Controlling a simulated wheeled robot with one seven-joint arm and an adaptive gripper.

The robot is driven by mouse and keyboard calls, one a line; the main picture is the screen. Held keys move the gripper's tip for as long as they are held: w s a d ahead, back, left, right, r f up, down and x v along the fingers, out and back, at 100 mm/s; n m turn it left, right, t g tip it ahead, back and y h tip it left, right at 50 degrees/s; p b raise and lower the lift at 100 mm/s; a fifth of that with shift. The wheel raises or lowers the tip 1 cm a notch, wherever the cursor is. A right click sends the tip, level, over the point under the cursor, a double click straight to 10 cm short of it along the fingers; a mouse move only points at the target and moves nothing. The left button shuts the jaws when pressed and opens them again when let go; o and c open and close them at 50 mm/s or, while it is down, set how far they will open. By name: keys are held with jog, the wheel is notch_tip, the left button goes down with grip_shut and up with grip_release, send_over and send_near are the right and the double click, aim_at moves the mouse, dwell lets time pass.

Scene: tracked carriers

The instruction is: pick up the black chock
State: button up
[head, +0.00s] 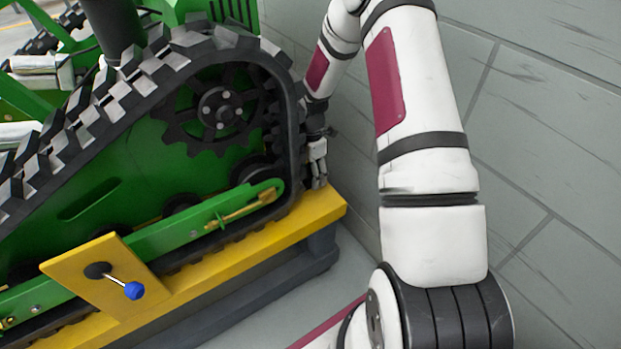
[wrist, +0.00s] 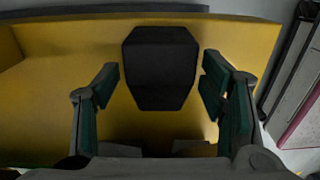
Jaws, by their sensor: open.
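The black chock (wrist: 160,68) is a dark block with cut corners in the wrist view. It rests on the yellow surface (wrist: 50,100). My gripper (wrist: 160,84) is open, with one finger on each side of the chock and a visible gap to each. The fingers reach about the lower half of the chock in the picture. In the head view, my gripper (head: 319,170) shows small behind the track's right end, above the yellow beam (head: 318,210). The chock cannot be made out in the head view.
A green tracked carrier (head: 120,170) with a black toothed track (head: 60,150) stands close to my gripper's left. A grey wall (head: 550,120) is at the right. A yellow plate with a blue-knobbed lever (head: 134,290) sticks out at the front left.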

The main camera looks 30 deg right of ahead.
jog(key=c, duration=1.5)
jog(key=shift+r, duration=0.1)
